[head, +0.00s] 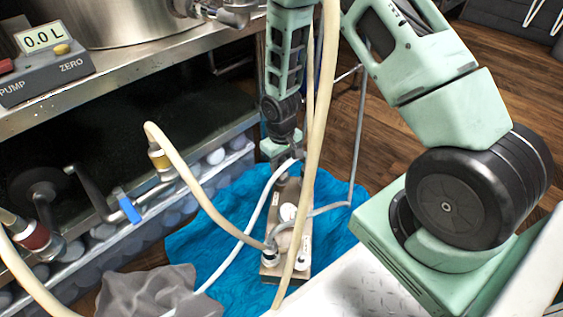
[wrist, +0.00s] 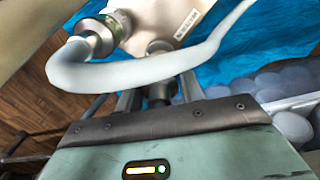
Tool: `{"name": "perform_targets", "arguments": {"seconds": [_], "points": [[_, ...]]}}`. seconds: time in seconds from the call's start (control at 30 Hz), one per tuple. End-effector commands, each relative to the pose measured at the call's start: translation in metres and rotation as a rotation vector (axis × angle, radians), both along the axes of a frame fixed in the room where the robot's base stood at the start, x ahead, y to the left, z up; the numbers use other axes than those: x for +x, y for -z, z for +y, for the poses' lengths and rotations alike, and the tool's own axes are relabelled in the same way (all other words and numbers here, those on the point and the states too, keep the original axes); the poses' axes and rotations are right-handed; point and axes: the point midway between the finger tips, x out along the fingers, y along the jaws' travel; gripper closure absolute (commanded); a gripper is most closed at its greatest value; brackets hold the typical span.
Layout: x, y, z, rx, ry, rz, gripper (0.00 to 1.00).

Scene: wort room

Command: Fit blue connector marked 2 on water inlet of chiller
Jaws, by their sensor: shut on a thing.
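The chiller is a small metal block (head: 287,190) with round fittings, standing on a blue cloth. It also shows in the wrist view (wrist: 165,14), with a label. A pale hose (wrist: 140,72) bends from a metal fitting (wrist: 97,36) on the chiller and crosses in front of my gripper. My gripper (wrist: 158,90) is shut on a dark fitting close to the chiller; the hose partly hides it. In the head view my gripper (head: 285,148) is above the chiller's far end, partly behind a hose. I cannot make out blue colour or a 2 on the held piece.
Cream hoses (head: 328,110) hang in front of the chiller, and one (head: 185,175) loops down to it from a brass fitting. The blue cloth (head: 205,240) covers the floor there. A grey cloth (head: 150,292) lies at lower left. A steel bench (head: 110,105) stands left.

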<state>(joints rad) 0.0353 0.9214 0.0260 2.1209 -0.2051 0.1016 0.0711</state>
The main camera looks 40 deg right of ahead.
Motion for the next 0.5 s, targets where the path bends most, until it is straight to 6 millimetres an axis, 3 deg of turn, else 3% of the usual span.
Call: {"name": "perform_targets", "arguments": {"seconds": [0.5], "points": [[0.0001, 0.0106, 0.0000, 0.000, 0.000, 0.000, 0.89]]}}
